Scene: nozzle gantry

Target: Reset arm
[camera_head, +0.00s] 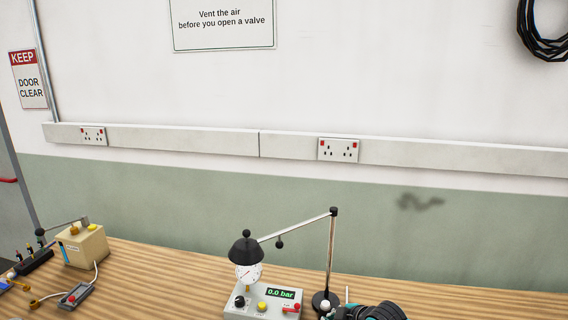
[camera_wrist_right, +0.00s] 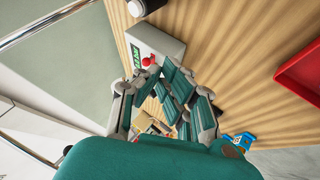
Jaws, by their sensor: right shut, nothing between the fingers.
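My right gripper (camera_wrist_right: 160,74) shows in the right wrist view with its teal-padded fingers drawn together and nothing held. It appears close to the grey control box (camera_wrist_right: 157,40) with its green display and red knob; I cannot tell whether they touch. In the head view the same control box (camera_head: 262,303) stands on the wooden bench, with a round gauge and a display reading 0.0 bar. A dark, teal-edged part of my right arm (camera_head: 378,312) shows at the bottom edge there, right of the box. My left gripper is in neither view.
A black-shaded lamp (camera_head: 246,250) hangs over the control box from a jointed arm on a post (camera_head: 332,255). A beige box (camera_head: 83,247) stands at the bench's left. A red tray (camera_wrist_right: 302,75) lies at the right of the wrist view.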

